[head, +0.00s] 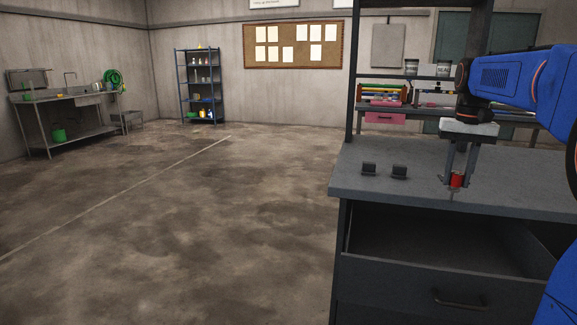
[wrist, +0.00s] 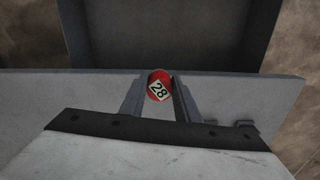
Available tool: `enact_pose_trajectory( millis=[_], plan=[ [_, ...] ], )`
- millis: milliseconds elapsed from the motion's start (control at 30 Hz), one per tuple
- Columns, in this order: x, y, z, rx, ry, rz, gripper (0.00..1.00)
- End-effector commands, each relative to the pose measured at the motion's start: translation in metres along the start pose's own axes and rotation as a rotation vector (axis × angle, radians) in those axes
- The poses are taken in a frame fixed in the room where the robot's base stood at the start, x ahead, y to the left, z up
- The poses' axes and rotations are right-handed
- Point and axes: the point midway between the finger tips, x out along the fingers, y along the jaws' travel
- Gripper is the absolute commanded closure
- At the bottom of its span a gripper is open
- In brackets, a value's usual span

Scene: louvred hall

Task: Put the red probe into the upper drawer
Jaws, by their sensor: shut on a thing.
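The red probe (head: 456,180) is held between the fingers of my gripper (head: 457,182), above the front part of the grey bench top. A thin tip shows below it in the head view. In the wrist view the probe (wrist: 159,84) shows its red end with a "28" label between the two fingers (wrist: 159,92). The upper drawer (head: 440,285) is pulled open below the bench top's front edge, and its visible floor looks empty. In the wrist view the open drawer (wrist: 165,35) lies just beyond the bench edge.
Two small dark blocks (head: 369,169) (head: 399,172) stand on the bench top (head: 355,190) left of my gripper. A dark upright post (head: 353,70) rises at the bench's back left. Open floor (head: 180,220) lies left of the bench.

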Motion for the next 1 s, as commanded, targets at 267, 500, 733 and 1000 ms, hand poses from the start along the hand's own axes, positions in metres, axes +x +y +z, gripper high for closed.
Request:
enact_pose_trajectory(
  millis=[267, 500, 733, 1000],
  plan=[
    [0.018, 0.0, 0.001, 0.0, -0.001, 0.0, 0.94],
    [0.02, 0.0, 0.0, 0.0, 0.0, 0.0, 0.94],
    [0.02, 0.0, 0.0, 0.0, 0.0, 0.0, 0.49],
    [0.019, 0.0, 0.0, 0.0, 0.0, 0.0, 0.49]
  ],
)
